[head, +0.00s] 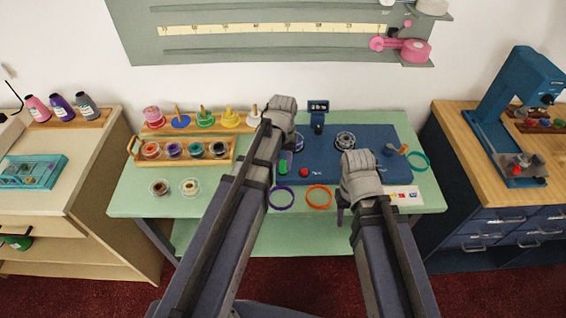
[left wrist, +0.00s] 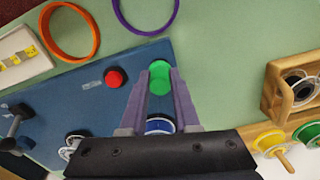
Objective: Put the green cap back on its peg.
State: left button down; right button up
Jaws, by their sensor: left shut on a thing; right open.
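The green cap (left wrist: 160,77) is a small bright green cylinder in the left wrist view, between the fingertips of my left gripper (left wrist: 161,88), which is shut on it over the blue board (left wrist: 85,110). In the head view green (head: 283,167) shows beside my left forearm, which hides the fingers. A back rack (head: 150,127) holds upright wooden pegs, one with a green piece (head: 205,119) around it. Which peg belongs to the cap I cannot tell. My right gripper (head: 341,208) is open and empty near the board's front edge.
A red button (head: 303,172) sits beside the green. A purple ring (head: 281,197) and an orange ring (head: 319,196) lie at the table's front. A wooden tray of spools (head: 182,161) stands before the rack. The green tabletop's front left is mostly free.

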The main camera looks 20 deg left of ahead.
pick_arm(q)
jog(key=c, duration=0.6)
grip_release()
jog(key=shift+o, duration=0.2)
notch_tip(320, 180, up, 7)
jog(key=p, duration=0.7)
dwell(0.4)
jog(key=s+d+m+y, duration=0.1)
jog(key=s+d+m, duration=0.3)
jog(key=s+d, duration=0.6)
jog(key=s, duration=0.4)
jog(key=shift+s+d+m, duration=0.15)
jog(key=shift+d+m, duration=0.1)
jog(key=shift+m, duration=0.05)
